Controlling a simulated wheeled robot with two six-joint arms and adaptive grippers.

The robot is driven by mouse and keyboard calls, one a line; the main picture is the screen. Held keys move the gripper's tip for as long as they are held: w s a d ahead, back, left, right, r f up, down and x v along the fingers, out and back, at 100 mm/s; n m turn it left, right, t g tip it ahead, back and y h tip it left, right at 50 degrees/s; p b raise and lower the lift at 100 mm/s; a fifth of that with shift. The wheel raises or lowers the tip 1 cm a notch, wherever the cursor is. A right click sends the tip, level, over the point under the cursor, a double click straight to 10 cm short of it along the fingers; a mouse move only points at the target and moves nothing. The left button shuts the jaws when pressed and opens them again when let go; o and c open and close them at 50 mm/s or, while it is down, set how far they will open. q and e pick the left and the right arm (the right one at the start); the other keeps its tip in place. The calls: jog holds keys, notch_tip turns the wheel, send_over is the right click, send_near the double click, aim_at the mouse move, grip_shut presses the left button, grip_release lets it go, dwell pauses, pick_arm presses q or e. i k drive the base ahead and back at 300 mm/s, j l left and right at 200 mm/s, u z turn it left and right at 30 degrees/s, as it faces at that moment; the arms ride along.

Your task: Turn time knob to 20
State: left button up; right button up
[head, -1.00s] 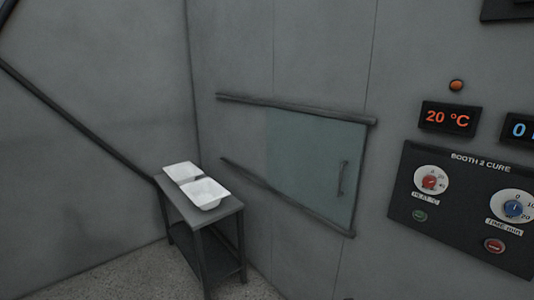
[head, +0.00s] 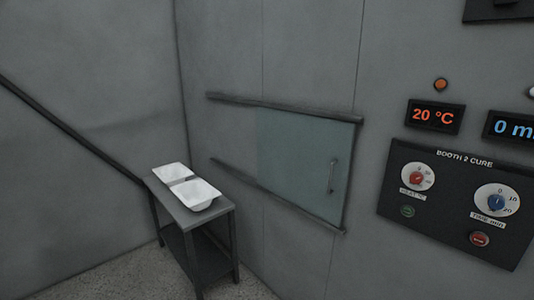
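The blue time knob (head: 496,203) sits on a white dial marked 0, 10 and 20, labelled "TIME MIN", at the right of the black "BOOTH 2 CURE" panel (head: 455,231). Its pointer is too small to read surely. The blue time display (head: 511,128) above it shows "0 m", cut off by the picture's right edge. A red heat knob (head: 416,178) is left of the time knob, under a display (head: 434,116) reading 20 °C. Neither of my grippers is in view.
A green button (head: 407,211) and a red button (head: 479,239) are on the panel. Left of it is a glass sliding door (head: 300,165) with a handle and rails. A small table (head: 190,217) with two white trays (head: 197,195) stands in the corner.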

aim_at(495, 202)
jog(key=z, duration=1.6)
